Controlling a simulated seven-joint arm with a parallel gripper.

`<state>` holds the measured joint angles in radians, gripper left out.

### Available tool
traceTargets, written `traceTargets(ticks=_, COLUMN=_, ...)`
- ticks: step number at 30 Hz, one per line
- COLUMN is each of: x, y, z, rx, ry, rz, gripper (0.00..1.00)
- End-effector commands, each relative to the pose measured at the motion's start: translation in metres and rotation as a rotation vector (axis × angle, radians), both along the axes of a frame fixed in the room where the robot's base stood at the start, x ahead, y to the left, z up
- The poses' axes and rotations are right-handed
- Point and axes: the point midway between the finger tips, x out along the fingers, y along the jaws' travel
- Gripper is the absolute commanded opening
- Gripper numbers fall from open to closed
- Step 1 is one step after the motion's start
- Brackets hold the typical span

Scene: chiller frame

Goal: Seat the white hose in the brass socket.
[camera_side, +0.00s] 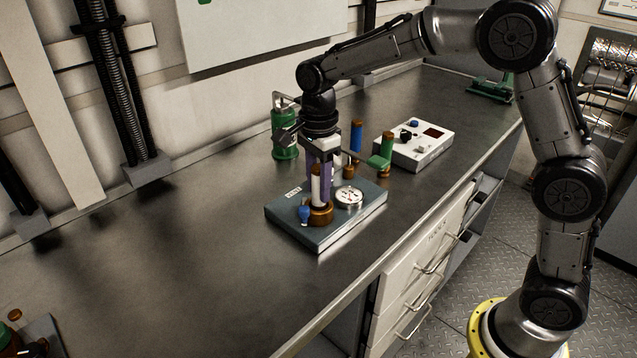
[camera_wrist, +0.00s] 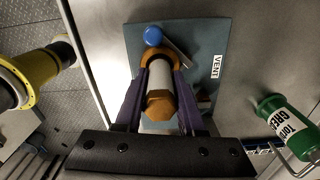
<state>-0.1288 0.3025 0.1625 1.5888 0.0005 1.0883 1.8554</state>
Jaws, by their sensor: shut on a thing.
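The white hose (camera_side: 316,189) stands upright between the purple fingers of my gripper (camera_side: 322,172), which are shut on it. In the wrist view the hose (camera_wrist: 163,76) shows its brass hex end toward the camera, with a finger of my gripper (camera_wrist: 160,100) on each side. The brass socket (camera_side: 321,216) is on the blue-grey plate (camera_side: 290,228); its ring also shows in the wrist view (camera_wrist: 146,59) beyond the hose. The hose's lower end meets the socket's mouth in the side view. How deep it sits is hidden.
A blue knob (camera_side: 305,213) and a round gauge (camera_side: 349,197) are close beside the socket. Behind stand a green grease container (camera_side: 285,136), blue (camera_side: 356,137) and green (camera_side: 387,147) upright pieces, and a white control box (camera_side: 425,151).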

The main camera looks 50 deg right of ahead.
Motion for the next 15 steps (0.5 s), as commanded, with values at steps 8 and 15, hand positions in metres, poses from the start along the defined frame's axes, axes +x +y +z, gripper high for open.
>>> traceTargets(ticks=8, x=-0.0003, y=-0.0001, z=-0.0017, rx=0.000, ry=0.001, rz=0.000, gripper=0.69)
traceTargets(ticks=15, x=-0.0002, y=-0.0001, z=-0.0011, rx=0.000, ry=0.001, rz=0.000, gripper=0.69)
